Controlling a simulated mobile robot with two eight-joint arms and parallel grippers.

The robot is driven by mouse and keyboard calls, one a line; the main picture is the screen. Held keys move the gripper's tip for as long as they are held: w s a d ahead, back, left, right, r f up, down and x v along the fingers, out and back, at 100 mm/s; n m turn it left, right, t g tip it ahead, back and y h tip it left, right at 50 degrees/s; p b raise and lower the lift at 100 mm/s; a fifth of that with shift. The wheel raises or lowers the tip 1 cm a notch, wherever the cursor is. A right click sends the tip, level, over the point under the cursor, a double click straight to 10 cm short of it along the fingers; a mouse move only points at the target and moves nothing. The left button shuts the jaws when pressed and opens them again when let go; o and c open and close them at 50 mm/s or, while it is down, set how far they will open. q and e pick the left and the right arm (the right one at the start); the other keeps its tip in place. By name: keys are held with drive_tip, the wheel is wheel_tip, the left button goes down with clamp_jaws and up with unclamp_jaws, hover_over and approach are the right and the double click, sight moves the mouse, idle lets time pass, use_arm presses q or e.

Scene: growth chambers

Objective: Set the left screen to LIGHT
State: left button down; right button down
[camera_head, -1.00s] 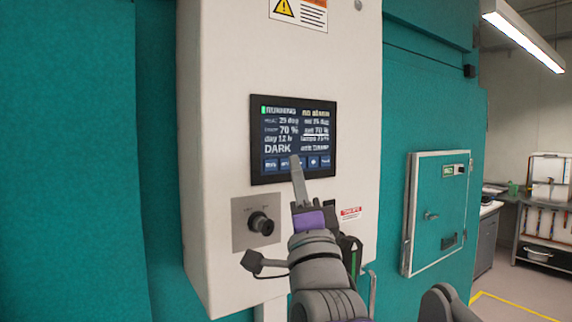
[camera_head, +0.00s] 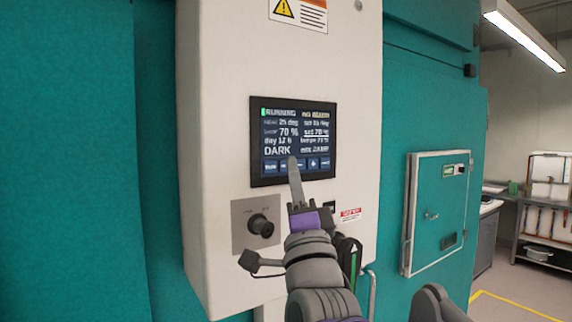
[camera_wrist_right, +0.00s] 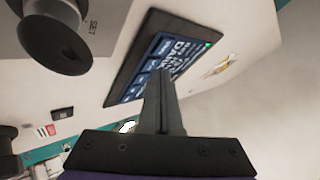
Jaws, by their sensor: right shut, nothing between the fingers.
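The screen (camera_head: 292,140) is a dark panel on a white wall cabinet. It reads RUNNING, 70 %, day 12 h and DARK, with a row of blue buttons along its bottom. My right gripper (camera_head: 293,163) is shut and empty, its fingertips over the button row near the middle and hiding part of it. In the right wrist view the shut fingers (camera_wrist_right: 160,85) overlap the tilted screen (camera_wrist_right: 165,52). I cannot tell whether the tips touch the glass. My left gripper is not in view.
A black knob on a grey plate (camera_head: 243,237) sits below the screen; the knob (camera_wrist_right: 55,40) looms close in the right wrist view. The white cabinet (camera_head: 215,120) is fixed to a teal wall. A teal hatch (camera_head: 437,212) with a small display is at right.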

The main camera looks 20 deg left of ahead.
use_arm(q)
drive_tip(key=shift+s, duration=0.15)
use_arm(e)
drive_tip(key=shift+s, duration=0.15)
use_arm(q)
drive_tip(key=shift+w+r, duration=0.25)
use_arm(e)
drive_tip(key=shift+w+a, duration=0.2)
drive_tip(key=shift+w, duration=0.05)
idle(0.4)
use_arm(q)
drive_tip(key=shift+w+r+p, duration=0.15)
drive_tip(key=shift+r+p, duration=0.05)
drive_tip(key=shift+p, duration=0.1)
use_arm(e)
drive_tip(key=shift+s+d, duration=0.45)
drive_tip(key=shift+d, duration=0.15)
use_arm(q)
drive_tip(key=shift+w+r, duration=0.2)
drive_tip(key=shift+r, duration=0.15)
use_arm(e)
drive_tip(key=s+d, duration=0.1)
drive_tip(key=d, duration=0.1)
drive_tip(key=s+d, duration=0.2)
drive_tip(key=shift+s, duration=0.1)
idle(1.8)
